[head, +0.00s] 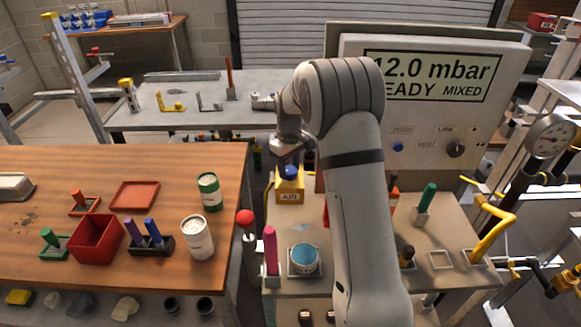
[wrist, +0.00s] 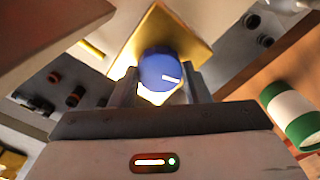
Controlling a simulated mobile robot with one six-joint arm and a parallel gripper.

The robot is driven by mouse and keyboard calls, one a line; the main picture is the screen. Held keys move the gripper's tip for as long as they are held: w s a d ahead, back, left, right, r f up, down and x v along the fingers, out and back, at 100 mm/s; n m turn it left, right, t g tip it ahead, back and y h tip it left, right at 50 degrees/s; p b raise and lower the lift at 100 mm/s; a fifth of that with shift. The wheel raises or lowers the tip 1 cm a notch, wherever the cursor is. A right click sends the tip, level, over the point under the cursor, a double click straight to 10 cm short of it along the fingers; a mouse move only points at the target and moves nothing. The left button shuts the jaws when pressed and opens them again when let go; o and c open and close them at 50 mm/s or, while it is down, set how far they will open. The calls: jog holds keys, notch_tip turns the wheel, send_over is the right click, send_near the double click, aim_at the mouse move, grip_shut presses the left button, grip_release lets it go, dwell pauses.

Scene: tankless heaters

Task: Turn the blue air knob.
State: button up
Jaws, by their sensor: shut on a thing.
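The blue air knob (head: 291,172) sits on top of a yellow box marked AIR (head: 289,196) at the back left of the bench beside the wooden table. In the wrist view the blue knob (wrist: 160,72), with a white pointer line, lies between my two fingers, in front of the yellow box (wrist: 176,35). My gripper (wrist: 160,88) is shut on the knob. In the head view my gripper (head: 291,158) reaches down onto it from above, and my arm hides part of the bench to its right.
The wooden table (head: 120,170) at left holds a red bin (head: 96,240), a green-banded can (head: 208,191) and a white can (head: 197,237). A red-topped post (head: 245,218) and pink handle (head: 270,249) stand near the box. A display panel (head: 430,95) rises behind my arm.

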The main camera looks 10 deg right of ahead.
aim_at(289, 170)
dwell(0.5)
jog(key=o, duration=1)
jog(key=shift+c, duration=0.2)
notch_tip(289, 170, up, 7)
jog(key=shift+f+b, duration=0.2)
jog(key=shift+b, duration=0.15)
jog(key=shift+r, duration=0.6)
